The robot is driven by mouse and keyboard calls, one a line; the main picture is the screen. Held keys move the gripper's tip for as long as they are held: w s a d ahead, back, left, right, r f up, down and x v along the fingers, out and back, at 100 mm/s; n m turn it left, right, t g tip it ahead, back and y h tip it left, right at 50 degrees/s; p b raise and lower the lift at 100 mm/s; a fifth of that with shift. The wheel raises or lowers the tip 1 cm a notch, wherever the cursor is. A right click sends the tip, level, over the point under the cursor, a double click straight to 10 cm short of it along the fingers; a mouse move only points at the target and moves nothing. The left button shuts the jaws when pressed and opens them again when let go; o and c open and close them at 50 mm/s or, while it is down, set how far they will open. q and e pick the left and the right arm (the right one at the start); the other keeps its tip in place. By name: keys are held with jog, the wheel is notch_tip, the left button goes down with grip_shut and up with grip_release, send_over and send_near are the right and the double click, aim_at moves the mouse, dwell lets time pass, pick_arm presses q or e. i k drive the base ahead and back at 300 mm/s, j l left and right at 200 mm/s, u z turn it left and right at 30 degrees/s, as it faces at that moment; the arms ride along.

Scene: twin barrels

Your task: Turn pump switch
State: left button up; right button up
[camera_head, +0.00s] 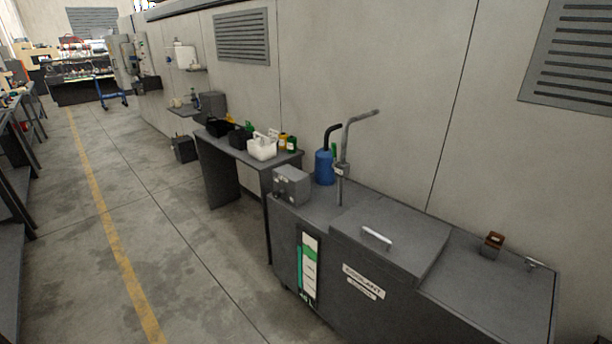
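No part clearly labelled as a pump switch can be made out. A grey control box (293,184) with small dark knobs on its front stands at the left end of the dark grey coolant cabinet (375,290). A small brown block (493,241) sits on the cabinet top at the right, and a small metal fitting (533,263) is beside it. A bent grey pipe (343,160) rises from the cabinet next to a blue cylinder (324,168) with a black hose. Neither of my grippers is in view.
The cabinet has a lid (392,238) with a metal handle (376,238). A side table (232,152) behind it holds black and white caddies and small bottles. The wall (390,80) runs along the right. The concrete floor (160,215) at left is clear.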

aim_at(277, 194)
jog(key=i+j, duration=0.2)
jog(key=j, duration=0.15)
jog(key=i+j+z, duration=0.1)
jog(key=j, duration=0.25)
jog(key=i+j, duration=0.25)
jog(key=j, duration=0.15)
jog(key=i+j+z, duration=0.1)
jog(key=j, duration=0.25)
jog(key=i+j, duration=0.2)
jog(key=j, duration=0.2)
jog(key=i+j, duration=0.2)
jog(key=j, duration=0.15)
jog(key=z, duration=0.05)
